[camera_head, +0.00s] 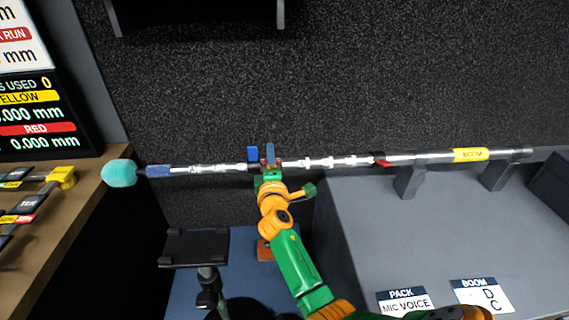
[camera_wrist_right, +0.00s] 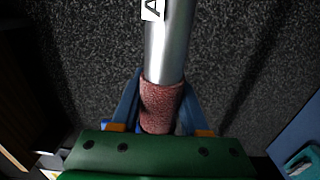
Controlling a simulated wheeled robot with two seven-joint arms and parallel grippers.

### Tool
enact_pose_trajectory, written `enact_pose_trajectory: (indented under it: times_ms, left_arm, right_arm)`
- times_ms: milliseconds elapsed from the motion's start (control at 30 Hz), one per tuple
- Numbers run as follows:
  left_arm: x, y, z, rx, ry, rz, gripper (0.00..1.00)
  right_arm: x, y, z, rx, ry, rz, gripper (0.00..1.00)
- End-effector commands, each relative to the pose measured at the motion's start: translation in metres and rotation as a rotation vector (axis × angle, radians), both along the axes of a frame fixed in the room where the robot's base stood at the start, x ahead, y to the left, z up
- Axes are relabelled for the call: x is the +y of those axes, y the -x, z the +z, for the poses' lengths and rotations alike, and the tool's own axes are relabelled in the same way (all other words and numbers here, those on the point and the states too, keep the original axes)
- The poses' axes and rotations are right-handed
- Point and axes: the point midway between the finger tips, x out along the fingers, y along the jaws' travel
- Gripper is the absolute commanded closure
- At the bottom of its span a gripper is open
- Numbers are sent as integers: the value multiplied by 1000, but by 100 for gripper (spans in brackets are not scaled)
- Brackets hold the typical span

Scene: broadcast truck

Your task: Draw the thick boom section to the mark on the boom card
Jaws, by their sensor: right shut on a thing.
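The long silver boom pole (camera_head: 420,158) lies level across the head view. Its left end has a teal tip (camera_head: 119,173) and a blue sleeve (camera_head: 158,171); the thick right part has a yellow BOOM label (camera_head: 470,155). A red piece (camera_head: 383,162) sits where the thick part begins. My right gripper (camera_head: 263,155) is shut on a dark red collar (camera_wrist_right: 160,105) of the pole, left of the pole's middle. A tube marked "A" (camera_wrist_right: 153,8) runs out of this collar. The boom card (camera_head: 483,295) at lower right reads D and C. My left gripper is out of view.
Grey supports (camera_head: 410,181) hold the thick part above a grey case (camera_head: 430,230). A PACK card (camera_head: 404,302) reads MIC VOICE. A dark stand plate (camera_head: 194,247) is at lower left. A wooden desk (camera_head: 60,235) and display (camera_head: 40,120) are at left.

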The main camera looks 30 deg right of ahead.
Motion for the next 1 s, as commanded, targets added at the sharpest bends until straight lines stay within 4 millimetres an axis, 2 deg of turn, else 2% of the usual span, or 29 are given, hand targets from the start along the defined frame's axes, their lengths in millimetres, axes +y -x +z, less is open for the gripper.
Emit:
enact_pose_trajectory:
  times_ms: [167,500,533,600,633,900,1000]
  left_arm:
    - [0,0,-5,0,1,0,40]
    - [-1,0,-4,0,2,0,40]
    - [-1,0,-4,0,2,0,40]
    - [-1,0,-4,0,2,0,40]
    - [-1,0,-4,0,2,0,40]
    - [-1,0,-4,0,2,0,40]
    - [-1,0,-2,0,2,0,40]
  right_arm:
    - [8,-5,5,-10,4,3,100]
    - [8,-6,6,-11,4,2,100]
    - [8,-6,6,-11,4,2,50]
    - [8,-5,6,-11,4,2,31]
    - [8,-5,5,-10,3,1,25]
    - [8,-5,2,-4,1,1,25]
    - [13,3,2,-3,1,1,25]
